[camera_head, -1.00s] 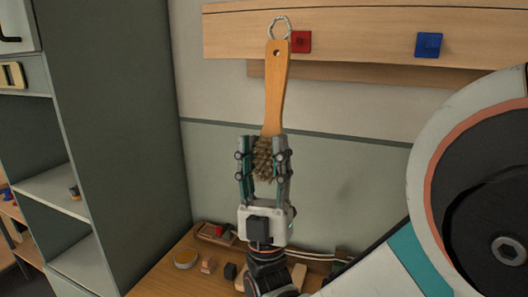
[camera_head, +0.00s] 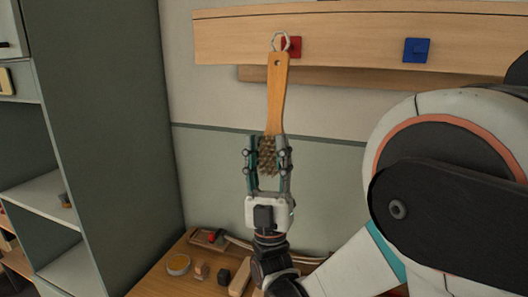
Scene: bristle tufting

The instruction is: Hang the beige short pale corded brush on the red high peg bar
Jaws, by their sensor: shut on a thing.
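The brush has a pale wooden handle (camera_head: 276,95), beige-brown bristles (camera_head: 268,155) and a short pale cord loop (camera_head: 280,41) at its top. My gripper (camera_head: 268,150) is shut on the brush at its bristle end and holds it upright, handle up. The red peg (camera_head: 292,47) sits on the upper wooden bar (camera_head: 350,30). In the picture the cord loop overlaps the left part of the red peg. I cannot tell whether the loop is around the peg or in front of it.
A blue peg (camera_head: 416,50) is on the same bar to the right. A green-grey cabinet (camera_head: 112,130) stands at the left. The wall beside the brush is bare.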

